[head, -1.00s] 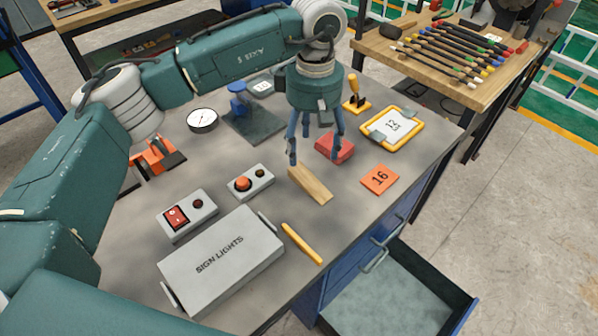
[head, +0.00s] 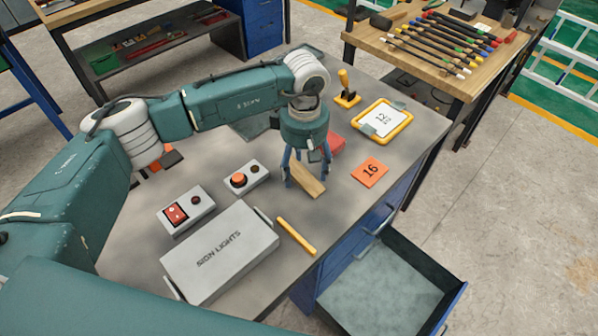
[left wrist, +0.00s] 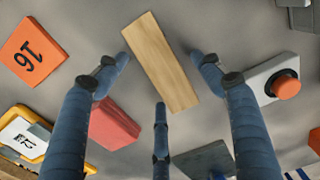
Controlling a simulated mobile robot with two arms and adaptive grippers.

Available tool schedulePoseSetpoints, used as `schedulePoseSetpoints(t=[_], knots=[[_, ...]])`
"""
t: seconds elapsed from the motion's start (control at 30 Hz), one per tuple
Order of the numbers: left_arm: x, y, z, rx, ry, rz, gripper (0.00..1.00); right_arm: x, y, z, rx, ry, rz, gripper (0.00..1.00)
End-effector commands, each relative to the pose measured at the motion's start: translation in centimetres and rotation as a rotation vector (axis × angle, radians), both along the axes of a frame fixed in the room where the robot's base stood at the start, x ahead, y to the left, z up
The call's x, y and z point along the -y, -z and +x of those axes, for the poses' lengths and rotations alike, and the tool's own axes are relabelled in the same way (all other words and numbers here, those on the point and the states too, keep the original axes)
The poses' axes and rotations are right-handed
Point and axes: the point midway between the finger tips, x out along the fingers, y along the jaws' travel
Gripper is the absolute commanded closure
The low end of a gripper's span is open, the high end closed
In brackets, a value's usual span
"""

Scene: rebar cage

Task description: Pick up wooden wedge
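The wooden wedge (head: 308,181) lies on the grey workbench in the head view, just under my left gripper (head: 305,180). In the left wrist view the wedge (left wrist: 161,62) lies slanted between the spread blue fingers of my left gripper (left wrist: 164,75). Two fingers are on either side of it and a third points at its near end. The gripper is open, with gaps visible beside the wedge. In the head view the fingers partly hide the wedge. My right gripper is not in view.
A red block (head: 336,145) and an orange 16 tile (head: 370,172) lie close to the right. A box with an orange button (head: 240,180) stands to the left. A yellow stick (head: 296,236) and the sign lights box (head: 220,252) are nearer. An open drawer (head: 385,290) juts out at right.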

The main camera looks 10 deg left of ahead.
Motion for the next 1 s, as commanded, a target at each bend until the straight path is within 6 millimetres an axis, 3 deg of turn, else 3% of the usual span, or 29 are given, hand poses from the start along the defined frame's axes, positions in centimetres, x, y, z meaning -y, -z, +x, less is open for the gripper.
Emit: schedulePoseSetpoints(t=[0.03, 0.23, 0.67, 0.87, 1.0], knots=[[0.0, 0.0, 0.0, 0.0, 0.0, 0.0, 0.42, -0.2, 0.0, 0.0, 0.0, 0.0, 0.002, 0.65], [0.0, 0.0, 0.0, 0.0, 0.0, 0.0, 0.81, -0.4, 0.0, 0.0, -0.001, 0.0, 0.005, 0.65], [0.1, -0.6, 0.1, 0.002, 0.0, -0.001, 0.81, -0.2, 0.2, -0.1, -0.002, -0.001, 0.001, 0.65], [0.0, -2.9, 0.1, 0.005, 0.001, -0.001, 0.81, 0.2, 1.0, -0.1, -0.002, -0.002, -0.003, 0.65], [0.1, -6.2, 0.2, 0.007, 0.002, -0.001, 0.81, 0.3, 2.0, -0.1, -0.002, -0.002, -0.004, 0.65]])
